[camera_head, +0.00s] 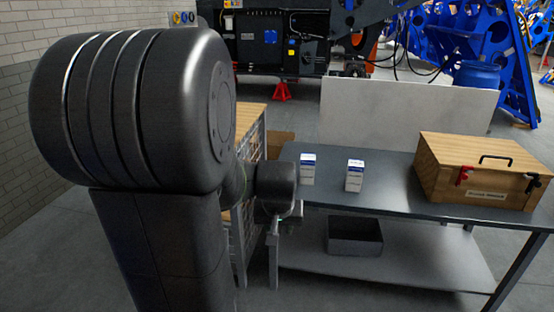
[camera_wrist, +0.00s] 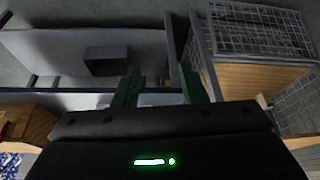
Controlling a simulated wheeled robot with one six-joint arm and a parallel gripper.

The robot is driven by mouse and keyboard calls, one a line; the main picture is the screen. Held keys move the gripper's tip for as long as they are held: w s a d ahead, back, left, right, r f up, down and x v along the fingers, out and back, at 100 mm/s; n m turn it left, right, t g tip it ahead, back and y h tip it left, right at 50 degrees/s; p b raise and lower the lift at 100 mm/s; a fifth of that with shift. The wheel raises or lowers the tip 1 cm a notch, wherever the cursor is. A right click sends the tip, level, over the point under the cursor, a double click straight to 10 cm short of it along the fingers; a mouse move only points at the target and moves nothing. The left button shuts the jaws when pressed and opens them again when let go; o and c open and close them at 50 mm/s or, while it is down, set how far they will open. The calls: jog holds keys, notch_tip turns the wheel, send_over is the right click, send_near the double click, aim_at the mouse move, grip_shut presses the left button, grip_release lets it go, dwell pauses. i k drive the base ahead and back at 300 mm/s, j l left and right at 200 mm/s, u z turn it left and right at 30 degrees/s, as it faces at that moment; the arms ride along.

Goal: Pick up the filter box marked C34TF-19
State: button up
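Neither box can be made out in the wrist view.
A dark bin (camera_head: 355,237) stands on the lower shelf. A wire-mesh cage with wood (camera_wrist: 262,35) stands close beside my gripper. The table middle is clear.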

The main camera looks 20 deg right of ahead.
aim_at(307, 160)
jog(key=i+l, duration=1.25)
jog(key=i, duration=0.15)
jog(key=l+z, duration=0.05)
